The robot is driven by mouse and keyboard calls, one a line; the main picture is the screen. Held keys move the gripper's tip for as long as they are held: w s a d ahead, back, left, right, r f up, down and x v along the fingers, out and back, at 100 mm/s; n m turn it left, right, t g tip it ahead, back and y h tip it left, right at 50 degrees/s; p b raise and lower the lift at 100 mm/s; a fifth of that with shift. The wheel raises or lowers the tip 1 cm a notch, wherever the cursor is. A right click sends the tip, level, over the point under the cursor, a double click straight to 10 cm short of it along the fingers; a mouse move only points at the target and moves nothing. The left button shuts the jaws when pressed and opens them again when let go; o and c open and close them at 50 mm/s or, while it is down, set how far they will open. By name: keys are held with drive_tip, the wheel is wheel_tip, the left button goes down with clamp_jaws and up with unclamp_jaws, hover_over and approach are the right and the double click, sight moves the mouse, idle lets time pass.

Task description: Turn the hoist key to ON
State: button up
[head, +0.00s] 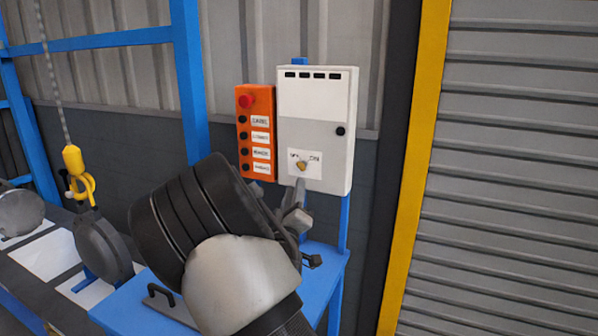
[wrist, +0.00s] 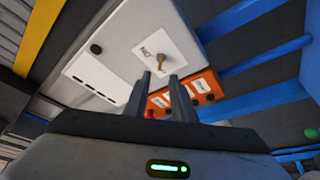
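The hoist key (head: 301,166) is a small brass key on a white label low on the front of the white control box (head: 312,115). The label has OFF to the left and ON to the right. Which mark the key points at is too small to tell.
An orange button box (head: 257,130) with a red button stands directly left of the white box. A blue bench (head: 325,280) is below. A yellow hook (head: 77,172) hangs on a chain at left. A grey shutter (head: 510,170) is at right.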

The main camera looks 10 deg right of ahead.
sight(300, 169)
drive_tip(key=x, duration=0.8)
drive_tip(key=shift+w+d+r, duration=0.1)
drive_tip(key=shift+w+d, duration=0.05)
drive_tip(key=shift+w, duration=0.2)
clamp_jaws()
